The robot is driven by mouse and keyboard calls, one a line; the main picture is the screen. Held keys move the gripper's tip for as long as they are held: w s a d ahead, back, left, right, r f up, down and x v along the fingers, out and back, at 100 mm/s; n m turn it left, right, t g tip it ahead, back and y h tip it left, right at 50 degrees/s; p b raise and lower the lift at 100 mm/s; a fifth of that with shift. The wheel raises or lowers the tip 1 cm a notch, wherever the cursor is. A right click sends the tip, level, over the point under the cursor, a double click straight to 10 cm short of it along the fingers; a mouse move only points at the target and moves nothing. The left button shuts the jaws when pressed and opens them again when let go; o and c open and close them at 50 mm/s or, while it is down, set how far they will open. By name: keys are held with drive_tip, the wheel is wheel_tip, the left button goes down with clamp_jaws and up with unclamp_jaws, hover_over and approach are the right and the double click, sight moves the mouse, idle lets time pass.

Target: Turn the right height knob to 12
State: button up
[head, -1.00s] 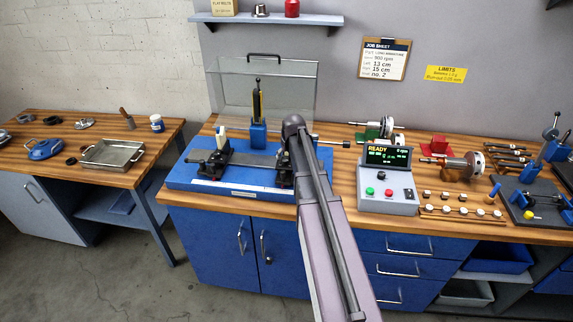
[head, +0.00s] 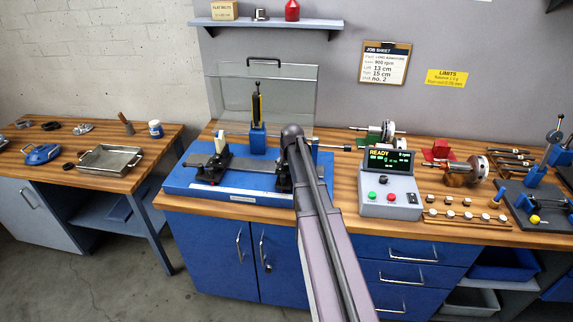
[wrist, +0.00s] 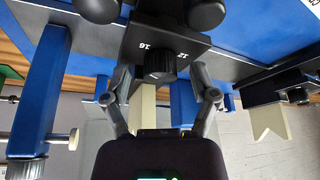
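The right height knob, dark and ribbed (wrist: 159,66), sits on a black support block (wrist: 185,38) marked 12 and 16 in the wrist view. My gripper (wrist: 160,75) is open, with one finger on each side of the knob and a visible gap on both sides. Whether a pointer on the knob lines up with a number cannot be told. In the head view the right support (head: 284,178) stands on the blue balancer base (head: 180,182), partly behind my arm. My gripper and the knob are hidden there.
The left support (head: 214,168) stands on the same base. A blue post (head: 258,138) and a clear guard (head: 300,85) stand behind. A control box (head: 390,185) reading READY is to the right. A job sheet (head: 385,63) hangs above, listing left 13 cm, right 15 cm.

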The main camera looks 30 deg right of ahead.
clamp_jaws()
drive_tip(key=shift+d, duration=0.3)
drive_tip(key=shift+a, duration=0.2)
drive_tip(key=shift+a+m, duration=0.15)
drive_tip(key=shift+m, duration=0.25)
drive_tip(key=m+h, duration=0.1)
drive_tip(key=m, duration=0.2)
drive_tip(key=shift+g+h, duration=0.3)
drive_tip(key=m+g+h, duration=0.1)
drive_tip(key=m, duration=0.3)
drive_tip(key=shift+w+a, duration=0.1)
drive_tip(key=shift+m+g+h, duration=0.3)
drive_tip(key=shift+m+h, duration=0.1)
drive_tip(key=shift+m, duration=0.9)
